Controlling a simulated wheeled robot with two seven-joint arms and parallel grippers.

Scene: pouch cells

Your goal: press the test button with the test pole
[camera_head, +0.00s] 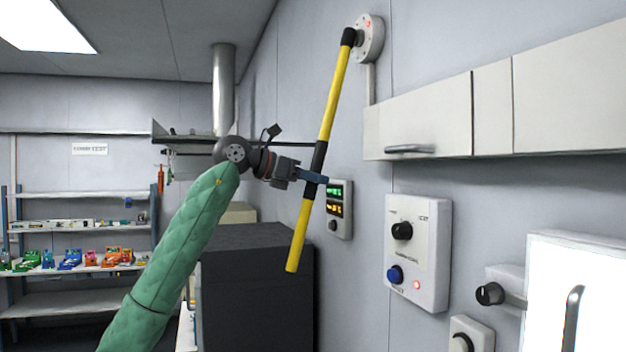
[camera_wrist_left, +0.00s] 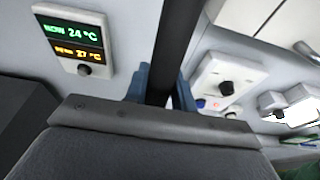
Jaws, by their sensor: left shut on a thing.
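The test pole (camera_head: 334,95) is yellow with a black middle grip and a black tip. It stands steeply, its top leaning right. My left gripper (camera_head: 315,176) is shut on the black middle grip, which also shows between the blue fingers in the left wrist view (camera_wrist_left: 178,45). The pole's black tip (camera_head: 348,37) is at the left edge of a round white wall unit (camera_head: 369,40) with a red mark on its face. Tip and unit overlap in the picture; I cannot tell whether they touch. A separate test button is not clear on the unit. My right gripper is out of view.
A temperature display (camera_head: 339,209) is on the wall behind the pole. A control box (camera_head: 418,253) with a black knob and blue button is to the right. A wall cabinet (camera_head: 420,120) juts out right of the pole. A dark cabinet (camera_head: 258,285) stands below.

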